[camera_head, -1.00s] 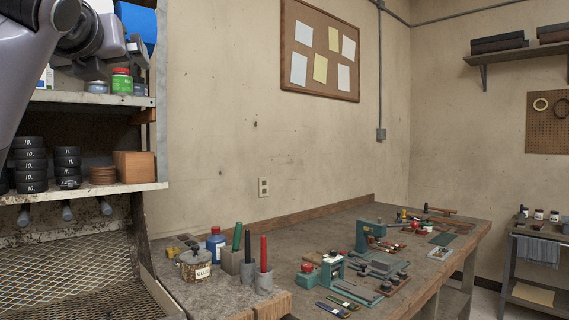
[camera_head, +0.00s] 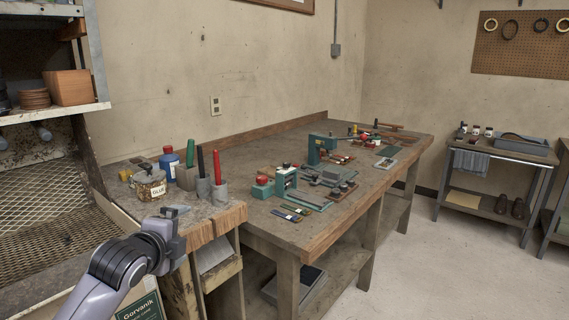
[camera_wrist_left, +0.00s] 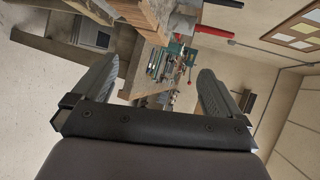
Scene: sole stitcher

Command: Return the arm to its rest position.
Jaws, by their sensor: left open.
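My left arm comes in at the lower left of the head view. Its gripper (camera_head: 170,232) is in front of the near edge of the small wooden bench, just below and right of the glue jar (camera_head: 150,184). In the left wrist view the two dark fingers (camera_wrist_left: 155,95) stand wide apart with nothing between them. The workbench edge and its tools show beyond them. My right gripper is in neither view.
The long workbench (camera_head: 260,222) carries a green press (camera_head: 285,180), tools and strips. A blue bottle (camera_head: 169,163) and upright handles stand on the small bench (camera_head: 220,213). A shelf rack (camera_head: 60,117) is at left. The floor (camera_head: 420,270) at right is clear.

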